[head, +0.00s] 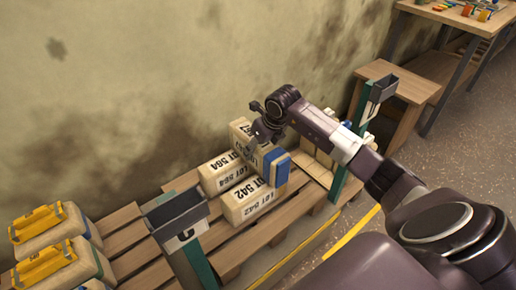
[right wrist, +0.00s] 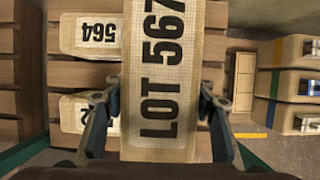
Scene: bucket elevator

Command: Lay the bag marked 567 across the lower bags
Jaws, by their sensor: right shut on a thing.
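The bag marked LOT 567 (right wrist: 161,75) is a tan woven bag, held between the two fingers of my right gripper (right wrist: 160,100). In the head view the same bag (head: 240,131) is partly covered by my right gripper (head: 266,130) and shows a blue band at its near end. It lies crosswise over the lower bags, LOT 564 (head: 222,174) and LOT 542 (head: 248,203), which lie side by side on the pallet. Both also show in the right wrist view, LOT 564 (right wrist: 84,36) and LOT 542 (right wrist: 75,113), partly hidden. I cannot tell whether the held bag touches them. My left gripper is out of view.
The wooden pallet (head: 127,238) has green posts with grey bins (head: 177,211) near it. Bags with yellow handles (head: 45,265) stand at the left. Banded bags (right wrist: 288,85) are stacked at the right of the wrist view. The stained wall runs close behind.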

